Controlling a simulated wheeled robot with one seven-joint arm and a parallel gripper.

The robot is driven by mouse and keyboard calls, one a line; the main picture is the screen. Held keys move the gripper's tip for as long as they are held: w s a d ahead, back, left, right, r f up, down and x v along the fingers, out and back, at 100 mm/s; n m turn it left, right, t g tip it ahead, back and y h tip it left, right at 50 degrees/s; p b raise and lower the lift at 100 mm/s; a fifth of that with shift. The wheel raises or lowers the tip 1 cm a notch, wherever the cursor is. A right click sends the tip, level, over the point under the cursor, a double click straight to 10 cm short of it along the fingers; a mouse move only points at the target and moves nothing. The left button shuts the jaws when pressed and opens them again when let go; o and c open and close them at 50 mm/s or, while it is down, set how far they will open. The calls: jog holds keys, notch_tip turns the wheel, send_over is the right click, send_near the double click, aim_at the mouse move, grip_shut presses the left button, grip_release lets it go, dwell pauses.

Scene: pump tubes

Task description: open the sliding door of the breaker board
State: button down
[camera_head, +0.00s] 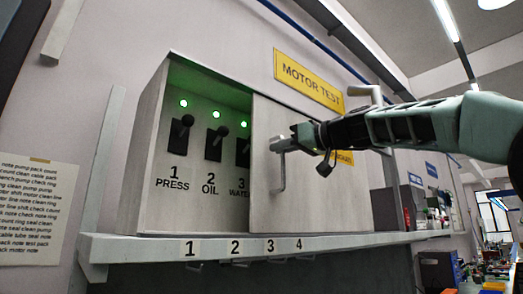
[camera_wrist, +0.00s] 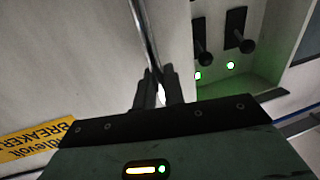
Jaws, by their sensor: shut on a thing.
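The breaker board (camera_head: 157,85) is a grey box on the wall. Its sliding door (camera_head: 330,200) covers the right part, and the left part is open with a green glow inside. The door has a vertical bar handle (camera_head: 281,172) near its left edge. My gripper (camera_head: 279,145) is shut on the upper part of this handle. In the wrist view my gripper (camera_wrist: 158,90) has its fingers on both sides of the metal handle (camera_wrist: 146,35). Switches 1 PRESS (camera_head: 180,130) and 2 OIL (camera_head: 217,140) show fully, and 3 WATER is partly hidden by the door.
A shelf (camera_head: 130,247) with numbers 1 to 3 and beyond runs beneath the board. A yellow MOTOR TEST sign (camera_head: 309,82) is above it. A paper list (camera_head: 28,210) hangs at left. A workbench area with clutter lies at far right.

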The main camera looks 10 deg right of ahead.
jog(key=w+d+p, duration=0.7)
jog(key=w+d, duration=0.1)
jog(key=d, duration=0.4)
jog(key=w+d+p, duration=0.8)
jog(key=w+d, duration=0.1)
jog(key=d, duration=0.4)
jog(key=shift+d, duration=0.15)
jog(key=c, duration=1.6)
grip_release()
jog(key=shift+c, duration=0.2)
jog(key=b+v, duration=0.7)
jog(key=v, duration=1)
jog(key=shift+s+d+r, duration=0.1)
jog(key=shift+d, duration=0.05)
